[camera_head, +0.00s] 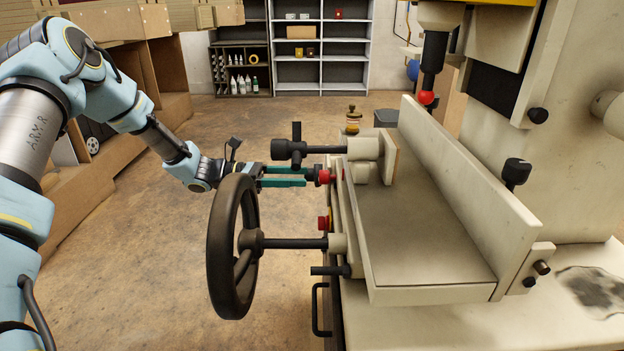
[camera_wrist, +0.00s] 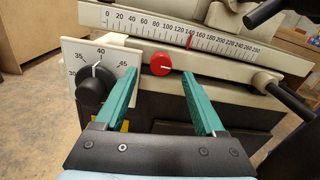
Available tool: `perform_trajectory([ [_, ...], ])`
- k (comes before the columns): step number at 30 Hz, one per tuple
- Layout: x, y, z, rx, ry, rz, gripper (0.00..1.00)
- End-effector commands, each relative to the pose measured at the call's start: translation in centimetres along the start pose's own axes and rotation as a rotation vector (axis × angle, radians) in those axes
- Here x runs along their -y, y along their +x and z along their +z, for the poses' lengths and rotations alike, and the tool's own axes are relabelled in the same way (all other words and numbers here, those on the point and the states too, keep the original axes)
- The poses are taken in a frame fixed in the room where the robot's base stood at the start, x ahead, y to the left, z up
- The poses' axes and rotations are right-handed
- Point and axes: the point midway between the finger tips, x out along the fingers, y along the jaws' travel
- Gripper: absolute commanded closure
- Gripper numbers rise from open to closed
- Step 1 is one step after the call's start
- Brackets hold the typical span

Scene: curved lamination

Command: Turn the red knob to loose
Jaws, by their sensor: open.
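The red knob (camera_wrist: 160,64) is round, with a white mark pointing right, on the machine's front below a ruler scale. In the wrist view it lies between the tips of my gripper (camera_wrist: 159,75). The green fingers are open, one on each side, with a visible gap to the knob. In the head view the red knob (camera_head: 325,176) is at the machine's left edge, just beyond the fingertips of my gripper (camera_head: 304,177). I cannot tell from these views whether the fingertips reach around its depth.
A black dial (camera_wrist: 95,90) with a numbered plate sits left of the knob. A large handwheel (camera_head: 233,246) stands close below my gripper, and a black crank handle (camera_head: 297,149) just above. A red-and-yellow button (camera_head: 323,222) is lower. Open floor lies left.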

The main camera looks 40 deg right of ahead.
Motion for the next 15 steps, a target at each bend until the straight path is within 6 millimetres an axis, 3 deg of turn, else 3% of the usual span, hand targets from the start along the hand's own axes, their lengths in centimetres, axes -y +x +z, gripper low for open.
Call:
perform_trajectory([
  [6, 0.1, 3.1, -0.1, -0.002, 0.001, -0.002, 0.29],
  [15, 0.0, 4.0, 0.0, -0.001, 0.001, 0.0, 0.29],
])
